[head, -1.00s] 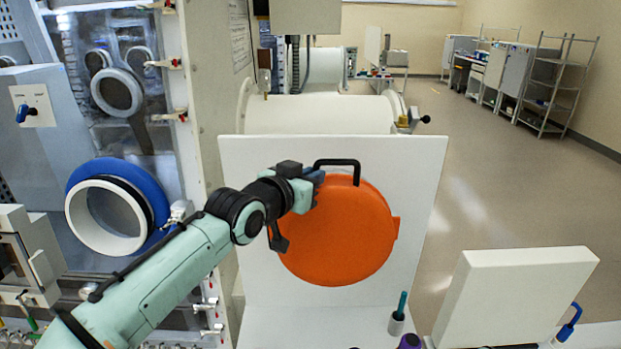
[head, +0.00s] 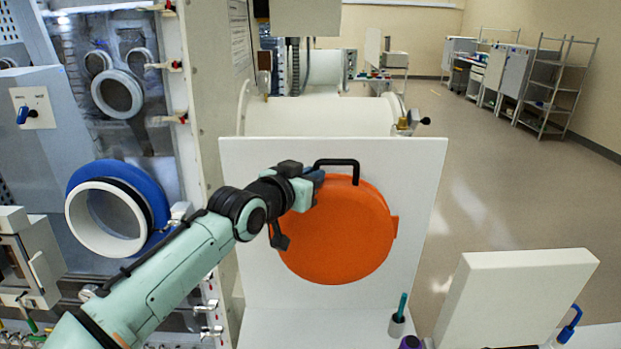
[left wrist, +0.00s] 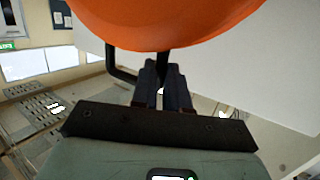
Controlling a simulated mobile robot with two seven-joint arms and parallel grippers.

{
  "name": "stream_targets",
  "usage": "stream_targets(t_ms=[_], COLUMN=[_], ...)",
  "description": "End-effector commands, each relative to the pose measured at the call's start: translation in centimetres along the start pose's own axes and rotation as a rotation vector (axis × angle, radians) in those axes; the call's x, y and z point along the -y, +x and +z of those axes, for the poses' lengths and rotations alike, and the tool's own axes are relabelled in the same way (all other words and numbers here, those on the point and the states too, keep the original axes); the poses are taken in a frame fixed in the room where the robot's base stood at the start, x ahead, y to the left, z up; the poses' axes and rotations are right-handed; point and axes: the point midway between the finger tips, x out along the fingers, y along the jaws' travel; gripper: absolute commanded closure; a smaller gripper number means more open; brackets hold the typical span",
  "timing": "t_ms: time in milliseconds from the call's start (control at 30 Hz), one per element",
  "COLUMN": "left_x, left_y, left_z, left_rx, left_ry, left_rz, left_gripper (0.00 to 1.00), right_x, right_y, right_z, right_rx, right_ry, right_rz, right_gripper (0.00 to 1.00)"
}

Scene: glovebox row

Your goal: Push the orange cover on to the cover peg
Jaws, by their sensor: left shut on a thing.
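The orange cover (head: 340,236) is a large round disc, upright in front of the white upright panel (head: 420,160). It also fills the top of the left wrist view (left wrist: 165,20). A black handle (head: 338,162) shows at its upper edge and beside the fingers in the left wrist view (left wrist: 118,72). My left gripper (head: 316,180) is at the cover's upper left, shut on the cover by its handle; the fingers (left wrist: 165,88) show close together. The cover peg is not visible. I cannot tell whether the cover touches the panel. My right gripper is not in view.
A glovebox front with a blue-ringed port (head: 160,200) stands at the left. A small holder (head: 397,325) with a teal-handled tool stands below the cover. A white tilted board (head: 515,300) stands at the lower right. Open floor lies beyond on the right.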

Motion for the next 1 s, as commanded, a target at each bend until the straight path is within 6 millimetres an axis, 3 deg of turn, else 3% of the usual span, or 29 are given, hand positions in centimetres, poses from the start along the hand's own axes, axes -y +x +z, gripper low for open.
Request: stream_targets(t_ms=[1000], left_x=[0.9], left_y=[1.5], left_z=[-0.3], left_rx=[-0.006], left_ry=[-0.001], left_rz=[0.0], left_gripper=[1.0], right_x=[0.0], right_y=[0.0], right_z=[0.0], right_rx=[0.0], right_ry=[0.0], right_rz=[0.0], right_gripper=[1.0])
